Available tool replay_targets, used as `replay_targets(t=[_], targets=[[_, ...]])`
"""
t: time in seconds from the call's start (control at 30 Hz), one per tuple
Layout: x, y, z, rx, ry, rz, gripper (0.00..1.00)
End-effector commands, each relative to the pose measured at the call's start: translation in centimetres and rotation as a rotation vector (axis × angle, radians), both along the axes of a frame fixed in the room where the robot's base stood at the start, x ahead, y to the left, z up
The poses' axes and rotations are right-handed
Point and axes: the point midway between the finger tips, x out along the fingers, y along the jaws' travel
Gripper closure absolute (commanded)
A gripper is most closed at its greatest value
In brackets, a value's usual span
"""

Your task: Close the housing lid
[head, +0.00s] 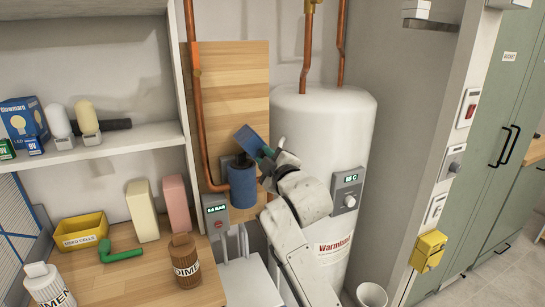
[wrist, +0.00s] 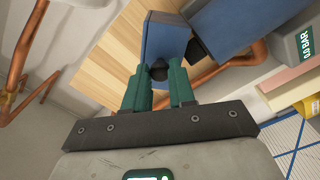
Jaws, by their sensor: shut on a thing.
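The blue housing (head: 242,184) stands upright against the wooden board, beside the copper pipe. Its blue lid (head: 251,142) is tilted up steeply above the housing's top and stands open. In the wrist view the lid (wrist: 165,38) is ahead of the fingers, with the housing (wrist: 245,25) at upper right and a dark joint between them. My gripper (head: 268,153) is at the lid's right side. Its green fingers, also in the wrist view (wrist: 160,78), are shut on a dark knob (wrist: 159,70) on the lid. The far side of the lid is hidden.
The white water heater (head: 318,125) stands close to the right of my gripper. The copper pipe (head: 200,120) runs down left of the housing, and a grey pressure display (head: 216,213) sits below. A wooden bench (head: 150,275) with bottles is at lower left.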

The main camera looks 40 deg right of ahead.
Motion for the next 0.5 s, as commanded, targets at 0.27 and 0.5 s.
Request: replay_targets(t=[0.27,0.5], targets=[[0.4,1.4,-0.3,-0.253,0.075,0.001,1.0],[0.7,2.4,-0.9,-0.469,0.137,0.002,1.0]])
